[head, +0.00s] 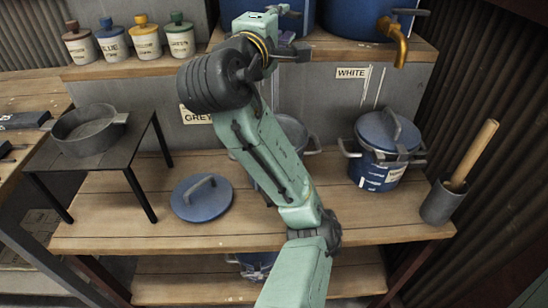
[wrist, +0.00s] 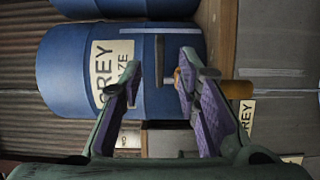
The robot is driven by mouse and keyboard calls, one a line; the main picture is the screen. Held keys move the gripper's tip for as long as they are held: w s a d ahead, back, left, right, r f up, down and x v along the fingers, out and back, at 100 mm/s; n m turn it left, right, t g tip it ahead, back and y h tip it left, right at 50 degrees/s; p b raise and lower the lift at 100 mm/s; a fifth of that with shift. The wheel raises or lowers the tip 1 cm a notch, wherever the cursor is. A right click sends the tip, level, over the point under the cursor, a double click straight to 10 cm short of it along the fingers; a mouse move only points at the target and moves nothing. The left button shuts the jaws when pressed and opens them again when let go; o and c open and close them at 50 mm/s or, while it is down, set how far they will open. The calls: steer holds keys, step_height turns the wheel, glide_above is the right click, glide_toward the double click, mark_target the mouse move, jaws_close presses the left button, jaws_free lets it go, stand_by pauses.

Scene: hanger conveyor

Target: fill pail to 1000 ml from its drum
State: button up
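The drum labelled GREY (wrist: 65,70) fills the upper left of the wrist view; its blue side also shows at the top of the head view (head: 300,22). My gripper (wrist: 160,65) is open in front of it. A dark lever (wrist: 160,52) stands between the fingers, with no clear contact. Brass tap parts (wrist: 240,89) show beside and behind the right finger. In the head view my gripper (head: 286,26) is up at this drum. Below, a blue-grey pail (head: 293,132) stands behind my arm, mostly hidden; its fill level cannot be seen. A blue lid (head: 190,207) lies on the shelf to its left.
A lidded blue pail (head: 374,174) stands under the WHITE label (head: 351,73), below another brass tap (head: 397,42). A grey cup (head: 440,203) holds a wooden-handled tool. A pan (head: 90,140) sits on a dark stand at left. Several jars (head: 112,46) line the upper shelf.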

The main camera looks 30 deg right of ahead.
steer(key=c, duration=0.4)
steer(key=shift+d+f+n+y, duration=0.35)
steer(key=shift+d+n+y, duration=0.1)
steer(key=shift+y, duration=0.15)
steer(key=c, duration=0.3)
steer(key=n+y, duration=0.1)
steer(key=d+n+t+y+b, duration=0.1)
steer(key=shift+s+d+f+t+y, duration=0.15)
steer(key=shift+s+f+t+y, duration=0.15)
steer(key=shift+f, duration=0.1)
jaws_close()
steer(key=s+a+r+n+t+y+b, duration=0.2)
steer(key=s+n+t+y, duration=0.2)
steer(key=s+n+y, duration=0.6)
steer(key=w+d+m+y+p, duration=0.1)
steer(key=w+d+m+p, duration=0.1)
steer(key=w, duration=1)
steer(key=shift+w+p, duration=0.15)
steer(key=shift+p, duration=0.55)
